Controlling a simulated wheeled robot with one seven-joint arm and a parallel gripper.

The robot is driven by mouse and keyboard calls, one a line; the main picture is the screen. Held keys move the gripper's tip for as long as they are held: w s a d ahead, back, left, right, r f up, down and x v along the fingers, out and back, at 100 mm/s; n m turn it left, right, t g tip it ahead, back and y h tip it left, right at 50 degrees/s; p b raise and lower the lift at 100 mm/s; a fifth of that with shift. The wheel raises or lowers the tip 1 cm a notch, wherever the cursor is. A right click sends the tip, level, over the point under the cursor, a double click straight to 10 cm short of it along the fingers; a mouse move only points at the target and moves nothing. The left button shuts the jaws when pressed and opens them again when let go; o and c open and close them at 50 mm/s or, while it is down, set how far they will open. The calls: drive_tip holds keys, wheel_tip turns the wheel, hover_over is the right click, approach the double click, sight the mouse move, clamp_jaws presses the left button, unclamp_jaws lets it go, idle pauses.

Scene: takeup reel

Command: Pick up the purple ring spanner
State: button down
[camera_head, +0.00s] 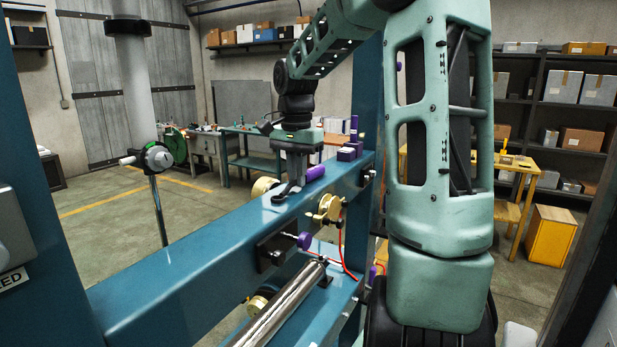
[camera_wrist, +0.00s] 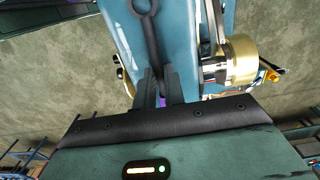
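The purple ring spanner has a dark metal ring and shank and a purple handle (camera_head: 315,172). It lies along the top of the blue beam, with its ring (camera_head: 283,196) towards the left. In the wrist view its dark shank (camera_wrist: 151,40) runs down from the ring to my fingertips, and a bit of purple shows between the fingers. My gripper (camera_head: 292,184) points down at the spanner between ring and handle. In the wrist view my gripper (camera_wrist: 160,72) has its fingers close together at the shank, a narrow gap between them. Whether they touch the shank is unclear.
The blue beam (camera_head: 205,231) crosses the view diagonally. A brass knob (camera_head: 328,208) and a purple knob (camera_head: 304,240) stick out from its near side. Purple and dark blocks (camera_head: 347,153) stand further along its top. A steel roller (camera_head: 285,305) lies below.

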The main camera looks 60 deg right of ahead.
wheel_tip(320, 180, up, 10)
drive_tip(key=b, duration=0.2)
idle(0.5)
idle(0.8)
